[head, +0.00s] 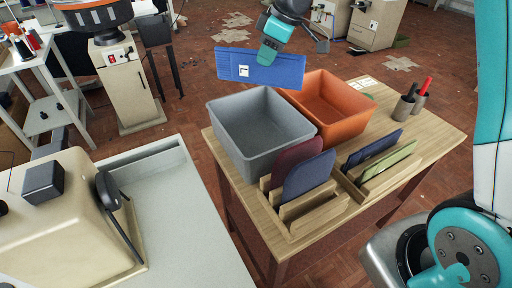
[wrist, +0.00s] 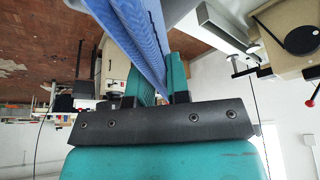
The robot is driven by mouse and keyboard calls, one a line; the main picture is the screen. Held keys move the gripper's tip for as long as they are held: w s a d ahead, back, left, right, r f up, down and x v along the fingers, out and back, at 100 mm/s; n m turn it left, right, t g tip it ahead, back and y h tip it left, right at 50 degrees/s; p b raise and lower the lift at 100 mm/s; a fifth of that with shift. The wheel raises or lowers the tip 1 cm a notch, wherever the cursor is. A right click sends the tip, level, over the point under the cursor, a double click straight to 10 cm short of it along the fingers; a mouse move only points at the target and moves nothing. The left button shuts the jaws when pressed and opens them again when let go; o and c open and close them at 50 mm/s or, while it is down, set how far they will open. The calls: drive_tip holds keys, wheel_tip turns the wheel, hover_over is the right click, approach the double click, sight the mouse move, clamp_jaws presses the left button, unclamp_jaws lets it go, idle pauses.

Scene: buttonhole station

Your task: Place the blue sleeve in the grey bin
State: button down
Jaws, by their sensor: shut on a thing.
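The blue sleeve (head: 262,72) is a flat bright blue panel with a white label, held up in the air above the far edge of the bins. My gripper (head: 270,58) is shut on its upper edge. In the wrist view the blue sleeve (wrist: 130,40) runs between the fingers of my gripper (wrist: 165,82). The grey bin (head: 262,125) stands on the wooden table, open at the top, and looks empty. The sleeve is apart from the bin.
An orange bin (head: 335,110) stands right beside the grey one. Wooden racks (head: 300,215) in front hold dark red, dark blue and green panels. A cream machine (head: 65,220) sits at left.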

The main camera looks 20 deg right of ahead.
drive_tip(key=shift+w+f+b, duration=0.2)
drive_tip(key=shift+f+b, duration=0.4)
drive_tip(key=shift+f, duration=0.45)
wheel_tip(320, 180, down, 20)
drive_tip(key=shift+r, duration=0.1)
drive_tip(key=c, duration=1.1)
unclamp_jaws()
